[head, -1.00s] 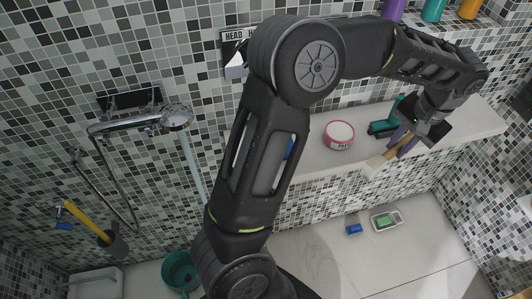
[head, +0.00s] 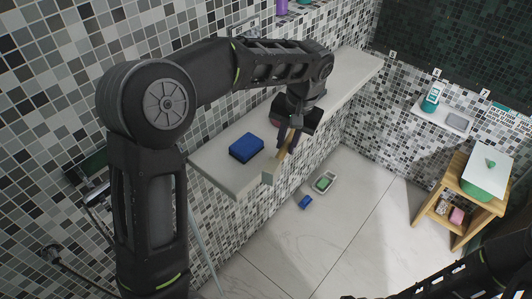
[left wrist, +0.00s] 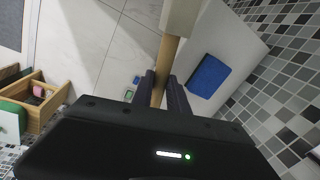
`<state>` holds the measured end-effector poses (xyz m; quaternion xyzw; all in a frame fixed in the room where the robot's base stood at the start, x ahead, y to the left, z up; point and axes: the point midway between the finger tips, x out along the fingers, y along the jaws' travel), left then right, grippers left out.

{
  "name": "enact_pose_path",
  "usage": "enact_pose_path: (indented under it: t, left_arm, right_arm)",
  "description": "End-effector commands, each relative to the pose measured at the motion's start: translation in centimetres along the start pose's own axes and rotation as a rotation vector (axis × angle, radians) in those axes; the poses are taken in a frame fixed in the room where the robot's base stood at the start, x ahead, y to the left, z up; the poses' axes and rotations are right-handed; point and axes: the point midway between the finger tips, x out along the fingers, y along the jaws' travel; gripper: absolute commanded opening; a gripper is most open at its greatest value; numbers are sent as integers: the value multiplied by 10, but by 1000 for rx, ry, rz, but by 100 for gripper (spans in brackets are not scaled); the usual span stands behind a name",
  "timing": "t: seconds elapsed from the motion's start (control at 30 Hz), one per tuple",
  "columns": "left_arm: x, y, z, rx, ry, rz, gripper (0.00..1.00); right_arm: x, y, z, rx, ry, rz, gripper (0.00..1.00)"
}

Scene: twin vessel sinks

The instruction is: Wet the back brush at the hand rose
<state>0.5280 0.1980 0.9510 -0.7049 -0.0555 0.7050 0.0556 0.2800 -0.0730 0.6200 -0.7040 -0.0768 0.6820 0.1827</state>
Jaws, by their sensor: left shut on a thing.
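My left gripper (head: 289,136) is shut on the wooden handle of the back brush (head: 284,154). It holds the brush by the front edge of the pale ledge. The brush's cream head (head: 269,172) points down toward the lower left. In the left wrist view the handle (left wrist: 166,60) runs between the two dark fingers (left wrist: 164,92), and the cream head (left wrist: 181,15) shows at the top edge.
A blue block (head: 246,148) lies on the pale ledge (head: 222,162) beside the brush. A wooden stand (head: 465,200) is at the right. Open floor (head: 345,230) lies between.

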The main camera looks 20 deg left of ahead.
Motion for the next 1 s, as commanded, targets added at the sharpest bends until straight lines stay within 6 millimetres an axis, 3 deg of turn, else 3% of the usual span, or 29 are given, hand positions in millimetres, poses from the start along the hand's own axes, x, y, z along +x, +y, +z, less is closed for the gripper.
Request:
enact_pose_path:
  t: [0.23, 0.43, 0.57, 1.0]
  left_arm:
    - [-5, -5, 6, 28, 3, 1, 0]
    - [-14, -19, 36, 185, 26, 3, 0]
    - [-12, -23, 52, 270, 42, 1, 0]
    - [-8, -23, 54, 285, 45, 0, 0]
  right_arm:
    - [-8, -3, 0, 1, -1, 1, 36]
    - [-35, -12, 2, 4, -7, 6, 36]
    - [-42, -14, 4, 6, -10, 9, 36]
    - [-39, -13, 4, 7, -10, 10, 36]
